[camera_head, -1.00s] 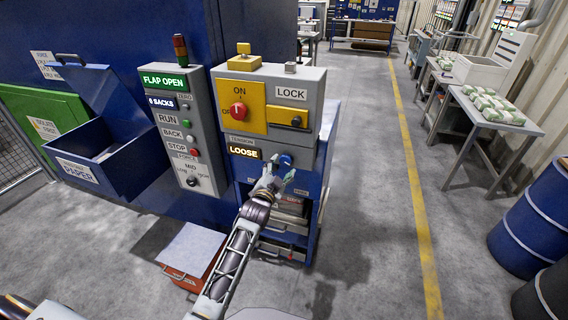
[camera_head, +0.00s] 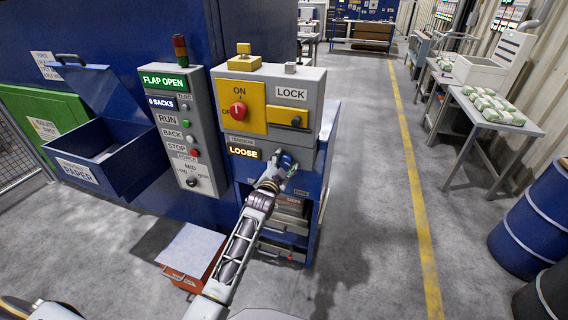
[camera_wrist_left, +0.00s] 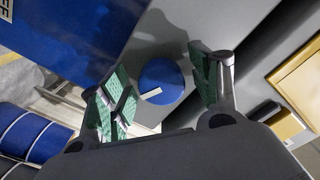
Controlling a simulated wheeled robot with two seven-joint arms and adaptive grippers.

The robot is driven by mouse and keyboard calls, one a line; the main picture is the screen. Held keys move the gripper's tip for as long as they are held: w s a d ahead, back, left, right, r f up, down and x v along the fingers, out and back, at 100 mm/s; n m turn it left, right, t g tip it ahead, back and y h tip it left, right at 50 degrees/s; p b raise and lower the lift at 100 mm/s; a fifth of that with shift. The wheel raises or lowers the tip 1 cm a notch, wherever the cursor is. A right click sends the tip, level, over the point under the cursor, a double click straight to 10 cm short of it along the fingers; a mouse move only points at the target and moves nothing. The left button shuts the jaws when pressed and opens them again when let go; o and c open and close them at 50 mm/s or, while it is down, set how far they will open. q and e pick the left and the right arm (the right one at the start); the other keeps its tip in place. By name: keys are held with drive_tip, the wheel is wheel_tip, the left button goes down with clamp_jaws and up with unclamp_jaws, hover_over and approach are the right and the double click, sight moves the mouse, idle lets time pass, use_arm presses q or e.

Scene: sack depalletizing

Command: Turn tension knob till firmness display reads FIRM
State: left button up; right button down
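The blue round tension knob (camera_head: 287,160) sits on the grey panel of the control cabinet, below the label TENSION. The firmness display (camera_head: 244,153) to its left reads LOOSE in lit letters. My left gripper (camera_head: 281,165) is at the knob, partly covering it. In the left wrist view the knob (camera_wrist_left: 160,80), with a white pointer line, lies between the spread green-padded fingers (camera_wrist_left: 162,88). The fingers are open, with gaps visible on both sides; I cannot tell whether they reach around its rim. My right gripper is not in view.
Above the knob are a red switch (camera_head: 238,111) on a yellow plate and a yellow LOCK latch (camera_head: 294,119). A button column (camera_head: 180,130) reading FLAP OPEN stands to the left. The floor right of the cabinet is clear.

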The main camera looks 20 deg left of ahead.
use_arm(q)
drive_tip(key=c, duration=0.9)
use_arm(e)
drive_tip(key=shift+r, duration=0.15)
use_arm(q)
drive_tip(key=shift+r+m+p, duration=0.1)
drive_tip(key=shift+m+p, duration=0.3)
drive_tip(key=m+p, duration=0.1)
drive_tip(key=m, duration=0.1)
drive_tip(key=shift+m+p, duration=0.6)
drive_tip(key=shift+m, duration=2)
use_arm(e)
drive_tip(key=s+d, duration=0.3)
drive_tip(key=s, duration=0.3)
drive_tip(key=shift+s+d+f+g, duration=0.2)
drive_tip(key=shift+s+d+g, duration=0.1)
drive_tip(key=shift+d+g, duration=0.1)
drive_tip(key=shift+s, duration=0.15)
